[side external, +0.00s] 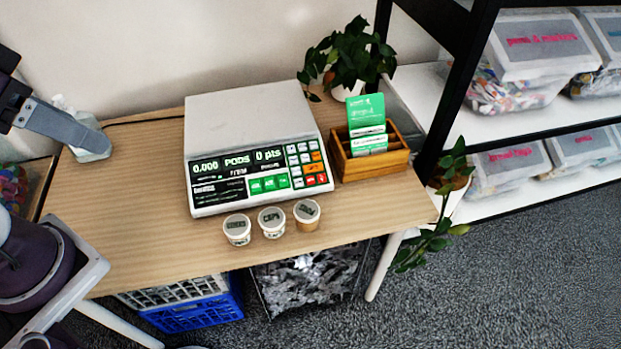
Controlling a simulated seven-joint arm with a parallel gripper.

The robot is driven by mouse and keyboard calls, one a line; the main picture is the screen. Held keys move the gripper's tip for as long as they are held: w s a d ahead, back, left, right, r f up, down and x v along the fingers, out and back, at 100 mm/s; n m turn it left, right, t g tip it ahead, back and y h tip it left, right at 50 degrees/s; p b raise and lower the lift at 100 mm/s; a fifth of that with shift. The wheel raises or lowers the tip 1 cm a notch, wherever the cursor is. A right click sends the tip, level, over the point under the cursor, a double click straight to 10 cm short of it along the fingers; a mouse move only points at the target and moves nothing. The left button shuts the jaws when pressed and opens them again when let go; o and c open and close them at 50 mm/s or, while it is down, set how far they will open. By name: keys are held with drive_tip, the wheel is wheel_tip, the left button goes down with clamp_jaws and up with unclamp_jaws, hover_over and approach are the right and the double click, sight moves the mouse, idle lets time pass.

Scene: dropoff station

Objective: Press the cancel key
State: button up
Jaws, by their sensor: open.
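A white scale (252,125) with a flat top plate stands on the wooden table. Its lit display (237,161) reads 0.000, PODS and 0 pts. The keypad at the right of its front panel has white keys, orange keys (314,168), red keys (322,178) and green keys (269,184). The key labels are too small to read, so I cannot tell which one is the cancel key. My gripper (68,126) is at the left edge, above the table and well left of the scale. It is open, and its fingertips are not clearly distinguishable.
Three small lidded cups (271,221) stand in front of the scale. A wooden holder (386,164) with green cards is right of it, and a potted plant (346,58) is behind.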

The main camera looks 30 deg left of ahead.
drive_tip(key=shift+c, duration=0.2)
clamp_jaws()
idle(1.5)
